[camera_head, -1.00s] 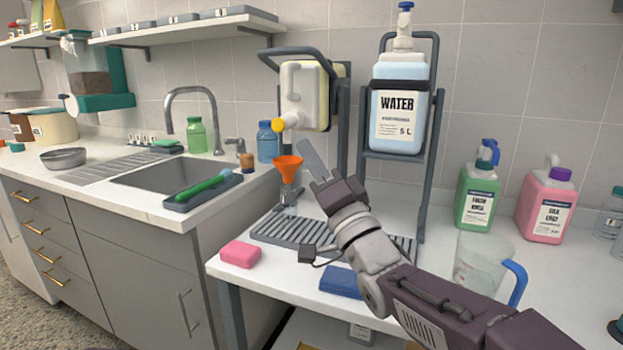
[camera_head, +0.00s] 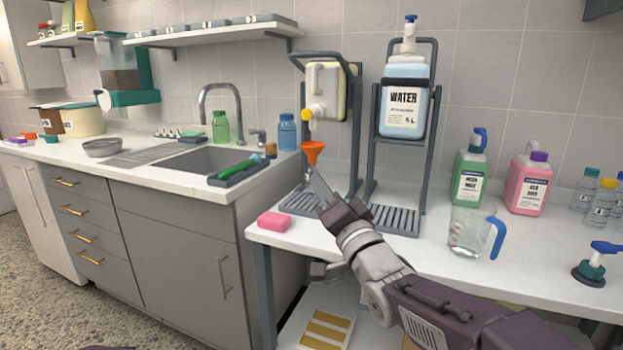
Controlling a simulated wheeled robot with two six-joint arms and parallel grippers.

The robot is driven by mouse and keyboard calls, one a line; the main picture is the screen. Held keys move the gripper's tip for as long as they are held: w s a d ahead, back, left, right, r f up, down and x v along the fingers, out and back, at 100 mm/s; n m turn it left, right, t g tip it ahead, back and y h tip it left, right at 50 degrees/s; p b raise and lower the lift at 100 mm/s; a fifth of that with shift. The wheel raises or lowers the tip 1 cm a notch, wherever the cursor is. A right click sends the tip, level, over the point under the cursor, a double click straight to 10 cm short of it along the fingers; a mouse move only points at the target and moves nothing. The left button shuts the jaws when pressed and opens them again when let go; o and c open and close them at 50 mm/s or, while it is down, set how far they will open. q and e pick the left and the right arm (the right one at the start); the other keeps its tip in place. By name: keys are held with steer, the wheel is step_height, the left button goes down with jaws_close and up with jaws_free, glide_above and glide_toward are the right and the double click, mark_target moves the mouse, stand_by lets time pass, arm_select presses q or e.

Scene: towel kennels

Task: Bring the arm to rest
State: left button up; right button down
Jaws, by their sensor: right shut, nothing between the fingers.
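My right arm comes in from the lower right of the head view. Its gripper (camera_head: 322,190) is shut and empty, in front of the dispenser stand at the front part of the white table. An orange funnel (camera_head: 312,151) shows just above the fingertips, below the yellow tap of the white container (camera_head: 325,90). I cannot tell whether the fingers touch anything there. My left gripper is not in view.
A water jug (camera_head: 405,108) stands in a dark rack. A pink sponge (camera_head: 274,221) lies at the table's front left. A clear pitcher (camera_head: 466,232), green bottle (camera_head: 468,180) and pink bottle (camera_head: 528,184) stand right. The sink (camera_head: 205,160) is left.

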steer(key=s+d+f+n+g+h, duration=0.15)
steer(key=d+f+g+h, duration=0.3)
steer(key=f, duration=0.95)
steer(key=s+d+f+g+h, duration=0.25)
steer(key=d+f+g, duration=0.3)
steer(key=f, duration=0.85)
steer(key=s+d+f+n+g+h, duration=0.1)
steer(key=s+d+f+g, duration=0.25)
steer(key=s+f, duration=0.45)
steer(key=s+d+f+n+g+h, duration=0.1)
steer(key=s+d+f+n+g, duration=0.1)
steer(key=s+f+g, duration=0.65)
steer(key=s+r+t+p, duration=0.1)
steer(key=s+r+p, duration=0.1)
steer(key=r+p, duration=1.7)
steer(key=s+r+t+p, duration=0.1)
steer(key=r+t+p, duration=0.1)
steer(key=r+p, duration=1.7)
steer(key=shift+s+d+r, duration=0.25)
steer(key=shift+s+r, duration=0.15)
steer(key=shift+r, duration=0.35)
